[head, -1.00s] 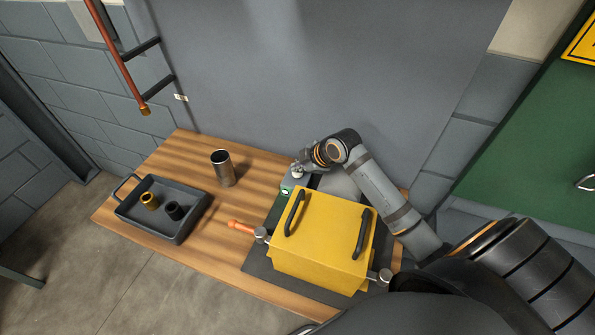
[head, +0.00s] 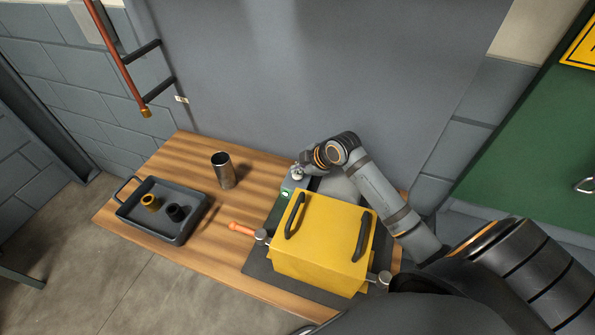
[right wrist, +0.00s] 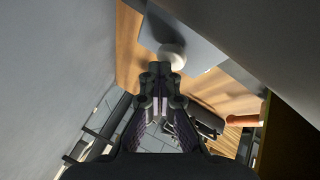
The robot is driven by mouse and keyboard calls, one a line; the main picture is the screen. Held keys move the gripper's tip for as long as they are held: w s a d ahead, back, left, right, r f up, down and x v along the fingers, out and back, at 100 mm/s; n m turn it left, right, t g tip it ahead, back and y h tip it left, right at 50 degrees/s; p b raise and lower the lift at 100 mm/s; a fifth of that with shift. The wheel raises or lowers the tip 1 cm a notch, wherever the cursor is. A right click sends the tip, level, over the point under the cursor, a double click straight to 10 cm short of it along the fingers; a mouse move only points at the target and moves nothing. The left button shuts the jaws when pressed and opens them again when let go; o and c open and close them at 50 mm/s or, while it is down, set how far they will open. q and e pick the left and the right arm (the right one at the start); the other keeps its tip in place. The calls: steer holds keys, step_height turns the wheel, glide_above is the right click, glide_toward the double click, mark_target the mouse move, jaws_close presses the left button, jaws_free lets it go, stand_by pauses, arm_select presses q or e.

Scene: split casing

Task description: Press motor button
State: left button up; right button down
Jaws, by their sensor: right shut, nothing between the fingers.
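A small grey box (head: 292,185) stands at the back left corner of the yellow casing (head: 325,242), with a green patch (head: 285,193) on its front. A pale round knob (head: 298,174) is on its top; I take it for the motor button. My right gripper (head: 301,169) is at the top of the box, very close to the knob. In the right wrist view my right gripper (right wrist: 160,69) is shut and empty, with its tips beside the pale knob (right wrist: 174,57). I cannot tell whether they touch. My left gripper is not in view.
A metal cup (head: 223,170) stands on the wooden table (head: 180,150). A dark tray (head: 142,226) holding a brass and a black ring is at the left. An orange handle (head: 241,229) sticks out left of the casing. A grey wall rises behind the table.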

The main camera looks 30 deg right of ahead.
steer(key=shift+s+f, duration=0.2)
steer(key=shift+f, duration=0.1)
steer(key=shift+a+r, duration=0.1)
step_height(320, 180, up, 7)
steer(key=p, duration=0.6)
steer(key=shift+w, duration=0.1)
steer(key=shift+f, duration=0.25)
stand_by(0.9)
